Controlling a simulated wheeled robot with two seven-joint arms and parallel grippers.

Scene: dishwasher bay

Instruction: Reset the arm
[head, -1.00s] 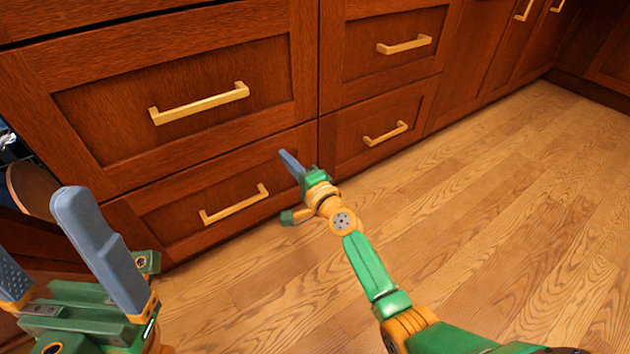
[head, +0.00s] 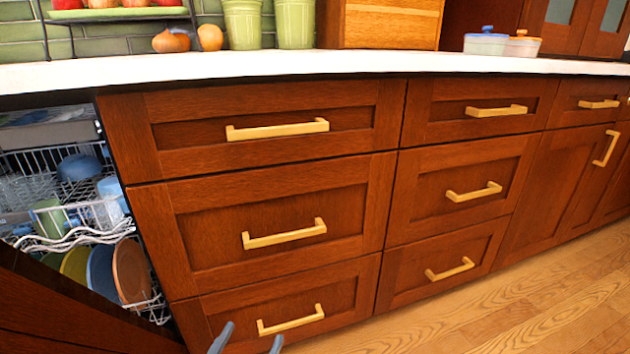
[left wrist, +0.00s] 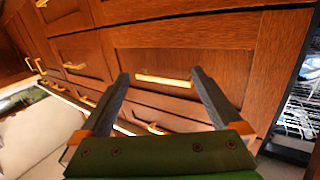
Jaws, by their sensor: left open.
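My left gripper (head: 247,342) shows only as two blue-grey fingertips at the bottom edge of the head view, in front of the lowest drawer. In the left wrist view its two fingers (left wrist: 160,88) stand wide apart with nothing between them. They point toward the wooden drawer fronts, and a gold handle (left wrist: 163,80) shows in the gap beyond them. My right gripper is not in the head view now.
Wooden drawers (head: 290,195) with gold handles stand ahead under a white counter (head: 300,66). An open dishwasher with loaded racks (head: 100,235) is at the left. Canisters (head: 243,25) and onions stand on the counter. Wooden floor (head: 500,315) is clear at the lower right.

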